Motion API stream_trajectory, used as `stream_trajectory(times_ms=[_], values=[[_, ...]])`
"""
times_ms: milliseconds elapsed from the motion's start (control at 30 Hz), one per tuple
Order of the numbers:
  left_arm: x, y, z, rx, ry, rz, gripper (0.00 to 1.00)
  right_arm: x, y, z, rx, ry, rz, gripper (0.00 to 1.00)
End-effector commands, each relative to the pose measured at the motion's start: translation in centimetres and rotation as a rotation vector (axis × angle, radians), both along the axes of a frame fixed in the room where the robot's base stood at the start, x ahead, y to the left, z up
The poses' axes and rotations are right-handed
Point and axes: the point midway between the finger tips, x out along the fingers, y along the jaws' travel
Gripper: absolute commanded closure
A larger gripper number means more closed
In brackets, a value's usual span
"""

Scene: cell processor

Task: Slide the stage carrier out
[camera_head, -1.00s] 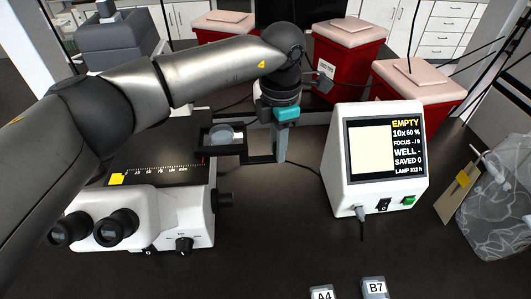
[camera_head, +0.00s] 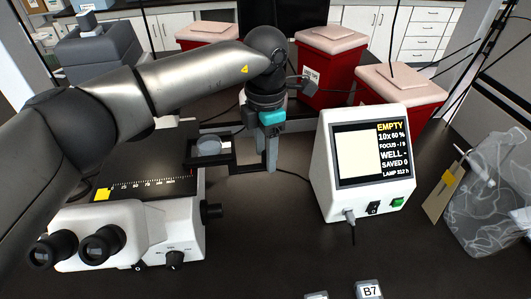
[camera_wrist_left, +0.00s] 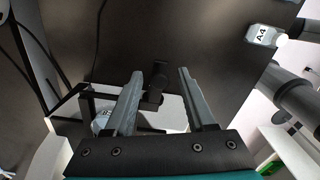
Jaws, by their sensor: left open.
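The microscope (camera_head: 140,222) stands at the left with its dark stage (camera_head: 150,170). The black stage carrier (camera_head: 222,160) shows at the stage's right edge and holds a round clear dish (camera_head: 208,147). My left gripper (camera_head: 271,165) points down at the carrier's right end, and my arm hides part of the stage. In the left wrist view my gripper (camera_wrist_left: 157,85) is open. A dark knob-like part (camera_wrist_left: 157,82) shows between its fingers, with visible gaps on both sides. I cannot tell from the head view whether a finger touches the carrier. My right gripper is not in view.
A white display unit (camera_head: 365,165) reading EMPTY stands to the right of my gripper. Red bins (camera_head: 335,70) stand behind. A clear bag (camera_head: 485,205) lies at the far right. A labelled B7 item (camera_head: 369,289) is at the front. The table between microscope and display is clear.

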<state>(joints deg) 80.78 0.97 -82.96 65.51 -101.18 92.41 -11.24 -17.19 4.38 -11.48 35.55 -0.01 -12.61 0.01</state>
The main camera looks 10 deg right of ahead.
Motion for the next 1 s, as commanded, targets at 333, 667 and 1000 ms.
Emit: stream_trajectory(times_ms=[333,667,1000], values=[[0.1,0.0,7.6,-0.002,-0.008,0.001,0.45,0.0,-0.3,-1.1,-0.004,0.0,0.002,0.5],[0.0,0.0,13.5,-0.001,-0.003,0.0,0.45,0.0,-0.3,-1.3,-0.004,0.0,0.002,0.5],[0.0,0.0,14.5,-0.001,-0.001,-0.001,0.45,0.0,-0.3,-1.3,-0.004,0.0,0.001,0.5]])
